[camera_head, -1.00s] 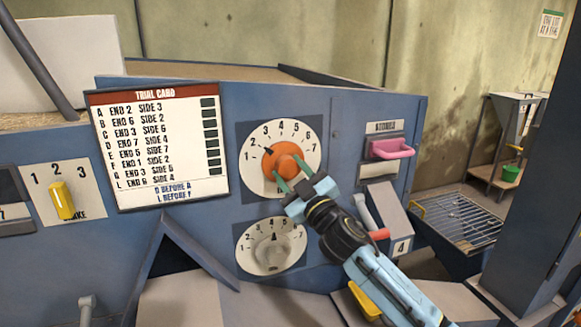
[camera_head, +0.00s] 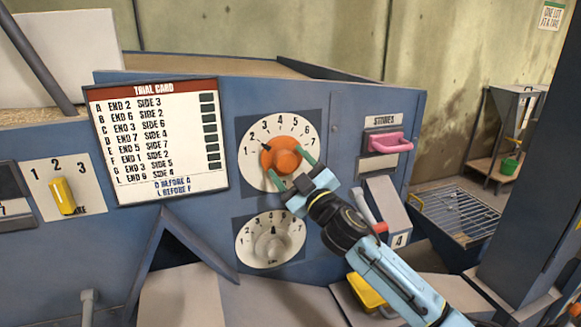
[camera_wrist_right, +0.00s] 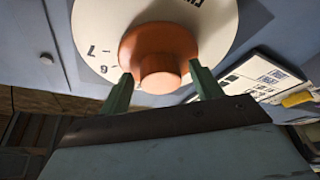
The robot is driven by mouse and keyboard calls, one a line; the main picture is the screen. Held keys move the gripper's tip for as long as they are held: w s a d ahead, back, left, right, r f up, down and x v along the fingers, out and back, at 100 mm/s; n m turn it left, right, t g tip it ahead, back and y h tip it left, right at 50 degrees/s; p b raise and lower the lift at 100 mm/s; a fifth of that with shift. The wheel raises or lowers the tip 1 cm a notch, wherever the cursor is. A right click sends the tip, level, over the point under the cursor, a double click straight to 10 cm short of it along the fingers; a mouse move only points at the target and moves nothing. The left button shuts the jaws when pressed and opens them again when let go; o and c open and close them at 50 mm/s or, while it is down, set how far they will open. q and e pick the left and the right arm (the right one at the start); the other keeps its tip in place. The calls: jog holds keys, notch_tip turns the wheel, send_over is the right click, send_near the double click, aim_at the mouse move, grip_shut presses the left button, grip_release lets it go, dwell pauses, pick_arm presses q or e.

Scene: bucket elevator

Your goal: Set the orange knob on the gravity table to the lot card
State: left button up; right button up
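The orange knob (camera_head: 281,157) is on the upper white dial (camera_head: 258,172), marked 1 to 7. Its dark pointer appears to be at the low end, near 1 or 2. My right gripper (camera_head: 291,170) is at the knob's lower right, fingers apart. In the right wrist view the knob (camera_wrist_right: 160,55) shows beyond and between the green fingertips (camera_wrist_right: 162,88), with gaps visible; contact is unclear. The trial card (camera_head: 158,140) left of the dial lists lettered rows of END and SIDE numbers. No card labelled lot card is seen. My left gripper is out of view.
A grey knob (camera_head: 270,245) on a second dial is just below. A yellow switch (camera_head: 63,196) is at the far left. A pink handle (camera_head: 390,143) and a red-tipped lever (camera_head: 380,227) are to the right.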

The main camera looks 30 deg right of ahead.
jog(key=shift+s, duration=0.1)
jog(key=b+v, duration=0.4)
jog(key=v, duration=0.9)
dwell(0.4)
